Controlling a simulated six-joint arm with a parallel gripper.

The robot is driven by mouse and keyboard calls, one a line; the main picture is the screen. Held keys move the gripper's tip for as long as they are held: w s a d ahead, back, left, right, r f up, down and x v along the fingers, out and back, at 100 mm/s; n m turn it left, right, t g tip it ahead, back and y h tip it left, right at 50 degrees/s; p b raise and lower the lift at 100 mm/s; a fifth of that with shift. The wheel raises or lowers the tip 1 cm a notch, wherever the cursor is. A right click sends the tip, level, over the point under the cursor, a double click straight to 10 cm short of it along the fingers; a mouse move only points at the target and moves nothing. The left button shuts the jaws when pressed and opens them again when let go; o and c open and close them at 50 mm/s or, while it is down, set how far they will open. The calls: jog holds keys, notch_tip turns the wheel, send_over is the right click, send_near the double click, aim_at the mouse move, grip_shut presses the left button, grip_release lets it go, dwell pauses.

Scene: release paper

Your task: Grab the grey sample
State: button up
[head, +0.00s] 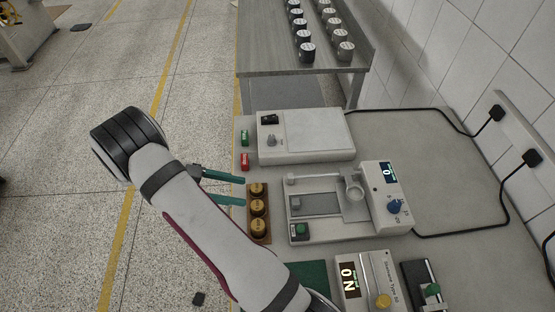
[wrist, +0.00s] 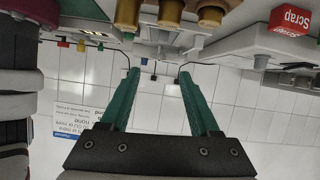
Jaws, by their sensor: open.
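My gripper (head: 244,191) is open and empty, with its two green fingers pointing right, beside the wooden rack (head: 248,236) of brass-coloured cylinders (head: 258,205). In the wrist view the gripper (wrist: 159,75) has a clear gap between its fingers, and the brass cylinders (wrist: 170,12) show at the top edge. A small grey block (head: 296,202) sits on the left part of the testing device (head: 330,225), to the right of the rack. I cannot tell whether this block is the grey sample. No other loose grey sample is clear near the gripper.
A white flat-topped instrument (head: 318,138) stands behind. A green block (head: 244,137) and a red block (head: 245,161) lie left of it. A display unit (head: 368,283) is in front. Several dark cylinders (head: 306,52) stand on the far table. The wall is at right.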

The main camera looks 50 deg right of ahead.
aim_at(293, 202)
jog(key=shift+m+h, duration=0.3)
jog(key=shift+m, duration=0.1)
jog(key=x, duration=0.5)
jog(key=f+x, duration=0.1)
jog(key=x, duration=1)
jog(key=shift+w+a+f, duration=0.15)
jog(key=shift+f, duration=0.3)
grip_shut()
